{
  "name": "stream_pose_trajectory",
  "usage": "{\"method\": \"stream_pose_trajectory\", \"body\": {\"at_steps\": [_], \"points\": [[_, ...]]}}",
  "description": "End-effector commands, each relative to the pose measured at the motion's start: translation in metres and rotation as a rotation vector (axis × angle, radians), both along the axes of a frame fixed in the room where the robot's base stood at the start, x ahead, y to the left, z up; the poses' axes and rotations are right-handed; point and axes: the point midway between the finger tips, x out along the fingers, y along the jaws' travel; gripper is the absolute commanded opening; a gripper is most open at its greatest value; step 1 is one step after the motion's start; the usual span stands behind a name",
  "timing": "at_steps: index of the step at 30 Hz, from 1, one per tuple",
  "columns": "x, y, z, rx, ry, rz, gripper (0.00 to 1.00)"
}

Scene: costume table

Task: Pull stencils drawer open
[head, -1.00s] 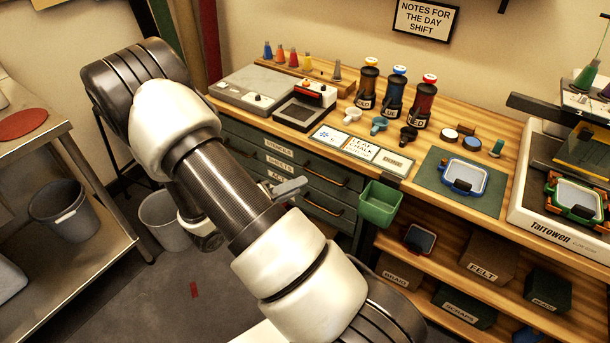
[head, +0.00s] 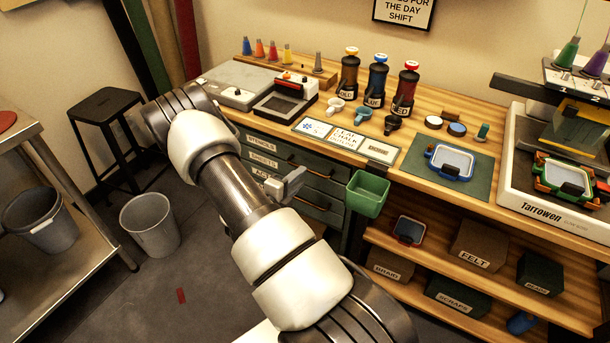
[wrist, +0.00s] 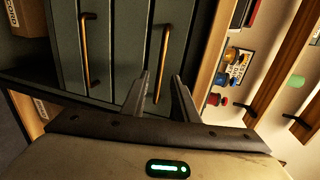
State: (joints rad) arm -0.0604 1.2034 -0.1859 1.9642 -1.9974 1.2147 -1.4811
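The stencils drawer is the top one in the dark green drawer unit, with its label (head: 262,141) at the left of the front. It looks closed. Its bronze bar handle (head: 308,166) shows to the right of my arm. In the wrist view, turned sideways, the handle nearest the counter (wrist: 165,45) runs between the two fingers of my gripper (wrist: 162,75). The fingers are apart and grip nothing; whether they reach the handle's depth is unclear. In the head view my arm hides most of my gripper.
Lower drawers are below, with another handle (wrist: 86,50). A green bin (head: 367,194) hangs right of the drawers. The wooden counter edge (wrist: 210,60) is close by the gripper. A grey bin (head: 150,225) and black stool (head: 105,110) stand left; open floor lies between.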

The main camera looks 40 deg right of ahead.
Motion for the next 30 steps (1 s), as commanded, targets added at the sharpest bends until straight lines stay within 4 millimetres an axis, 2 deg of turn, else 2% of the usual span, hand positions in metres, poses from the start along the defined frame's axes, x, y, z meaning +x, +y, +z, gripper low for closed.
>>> {"method": "stream_pose_trajectory", "body": {"at_steps": [3,7,19,20,24,30], "points": [[0.007,-0.02,-0.005,0.0,-0.002,-0.003,0.27],[0.013,-0.032,-0.008,0.0,-0.001,-0.002,0.27],[0.016,-0.039,-0.009,0.0,0.0,0.0,0.27],[0.016,-0.039,-0.009,0.0,0.0,0.0,0.24],[0.016,-0.039,-0.009,0.0,0.0,0.0,0.0],[0.016,-0.039,-0.009,0.0,0.0,0.0,0.0]]}}
